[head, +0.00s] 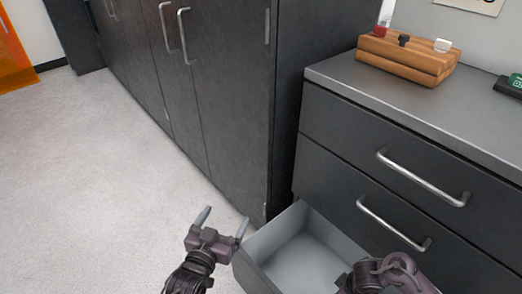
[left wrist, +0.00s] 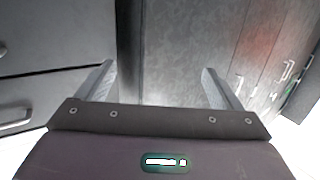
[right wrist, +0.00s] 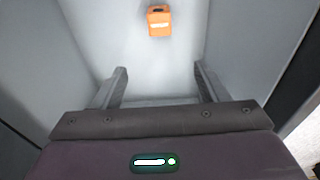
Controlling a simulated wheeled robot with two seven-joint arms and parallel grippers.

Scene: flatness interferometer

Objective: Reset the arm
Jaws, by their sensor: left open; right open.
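My left gripper (head: 222,220) is open and empty, in the air beside the left side of an open lower drawer (head: 257,276). In the left wrist view its two fingers (left wrist: 158,72) stand apart with nothing between them, facing dark cabinet fronts. My right arm (head: 385,275) reaches over the drawer at the lower right of the head view, where its fingers cannot be made out. In the right wrist view my right gripper (right wrist: 160,78) is open and empty, facing the drawer's grey interior.
A small orange object (right wrist: 159,21) lies inside the drawer. Tall dark cabinets (head: 232,100) stand behind my left gripper. The grey counter (head: 335,75) holds a wooden block (head: 405,58) with red, black and white pieces. Pale floor (head: 90,170) at left is clear.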

